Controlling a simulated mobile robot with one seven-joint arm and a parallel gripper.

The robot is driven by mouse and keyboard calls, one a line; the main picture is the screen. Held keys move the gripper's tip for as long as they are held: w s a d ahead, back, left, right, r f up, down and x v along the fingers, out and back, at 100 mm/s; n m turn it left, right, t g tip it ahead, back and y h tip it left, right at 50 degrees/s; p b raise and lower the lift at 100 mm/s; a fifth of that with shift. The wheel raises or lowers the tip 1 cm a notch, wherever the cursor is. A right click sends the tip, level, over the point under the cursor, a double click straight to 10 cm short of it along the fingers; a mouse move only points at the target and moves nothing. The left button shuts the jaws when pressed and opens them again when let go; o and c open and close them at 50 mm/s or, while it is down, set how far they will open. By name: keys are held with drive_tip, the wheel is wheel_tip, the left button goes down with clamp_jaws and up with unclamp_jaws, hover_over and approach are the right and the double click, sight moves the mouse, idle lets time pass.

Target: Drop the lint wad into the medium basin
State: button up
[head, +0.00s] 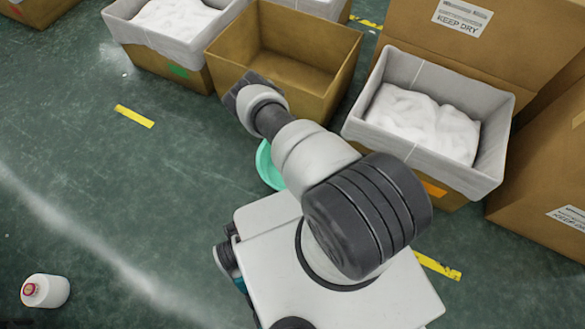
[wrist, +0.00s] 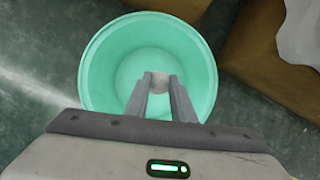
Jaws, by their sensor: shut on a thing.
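My gripper (wrist: 160,82) shows in the wrist view, its two fingers shut on a small grey-white lint wad (wrist: 160,83). The fingertips and the wad appear over the inside of a round mint-green basin (wrist: 90,60). The basin looks otherwise empty, though its near edge is hidden behind my gripper. How high the wad is above the basin floor is hard to tell. In the head view the basin (head: 267,168) shows only in part behind my arm, and my fingers and the wad are hidden there.
An open, empty cardboard box (head: 228,70) stands behind my arm. Lined boxes of white fluff stand at right (head: 490,160) and upper left (head: 165,58). The green floor at left is mostly clear.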

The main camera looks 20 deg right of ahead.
drive_tip(key=shift+f+b, duration=0.3)
drive_tip(key=shift+f, duration=0.45)
drive_tip(key=o, duration=1.1)
drive_tip(key=shift+c, duration=0.2)
drive_tip(key=p+v, duration=0.6)
drive_tip(key=v, duration=1.1)
drive_tip(key=shift+r+p, duration=0.25)
drive_tip(key=shift+p, duration=0.1)
drive_tip(key=shift+a, duration=0.1)
